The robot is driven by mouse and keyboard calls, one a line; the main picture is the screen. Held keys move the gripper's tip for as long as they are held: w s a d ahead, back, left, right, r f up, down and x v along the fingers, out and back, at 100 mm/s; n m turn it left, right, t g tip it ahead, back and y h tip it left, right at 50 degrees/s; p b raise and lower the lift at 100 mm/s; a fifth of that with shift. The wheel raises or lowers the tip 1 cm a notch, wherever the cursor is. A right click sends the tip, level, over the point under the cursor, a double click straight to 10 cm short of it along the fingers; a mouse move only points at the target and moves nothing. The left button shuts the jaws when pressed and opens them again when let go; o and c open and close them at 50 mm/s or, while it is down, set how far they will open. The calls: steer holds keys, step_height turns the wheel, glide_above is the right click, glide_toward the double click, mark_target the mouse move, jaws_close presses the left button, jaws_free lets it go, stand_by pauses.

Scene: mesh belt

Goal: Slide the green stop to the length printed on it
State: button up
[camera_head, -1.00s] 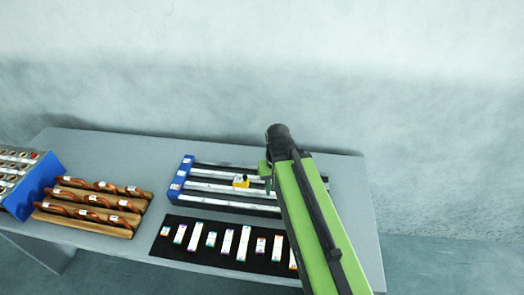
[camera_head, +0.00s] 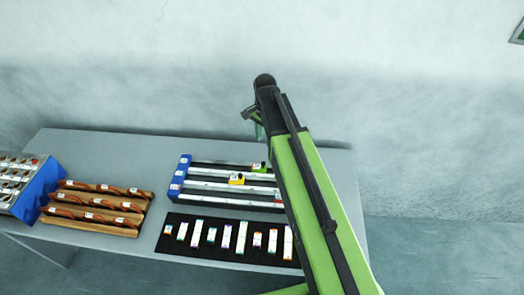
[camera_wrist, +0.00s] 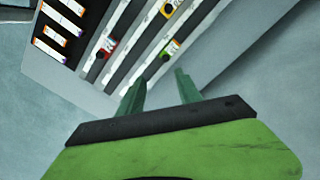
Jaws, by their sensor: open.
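The green stop (camera_head: 259,168) sits on the far rail of the blue-ended rail rack (camera_head: 180,178), near the right part that my arm hides. In the wrist view the green stop (camera_wrist: 170,49) has a white label, too small to read, and a black knob. My gripper (camera_head: 254,121) is above the table's back part. In the wrist view my gripper (camera_wrist: 160,78) is open and empty, its fingers apart from the green stop, which lies just beyond the tips.
A yellow stop (camera_head: 237,179) and a red stop (camera_wrist: 106,48) sit on other rails. A black mat (camera_head: 172,246) with several labelled strips lies in front. Wooden racks (camera_head: 128,229) with copper-coloured rods and a blue bin (camera_head: 38,190) stand left. The table's back left is clear.

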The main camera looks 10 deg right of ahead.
mark_target(263, 163)
steer(key=shift+m, duration=0.8)
steer(key=f+b, duration=0.5)
steer(key=w+f+b, duration=0.1)
steer(key=f+b, duration=0.4)
steer(key=b, duration=0.1)
steer(key=f+b, duration=0.6)
steer(key=shift+w+f, duration=0.1)
steer(key=shift+w, duration=0.3)
jaws_close()
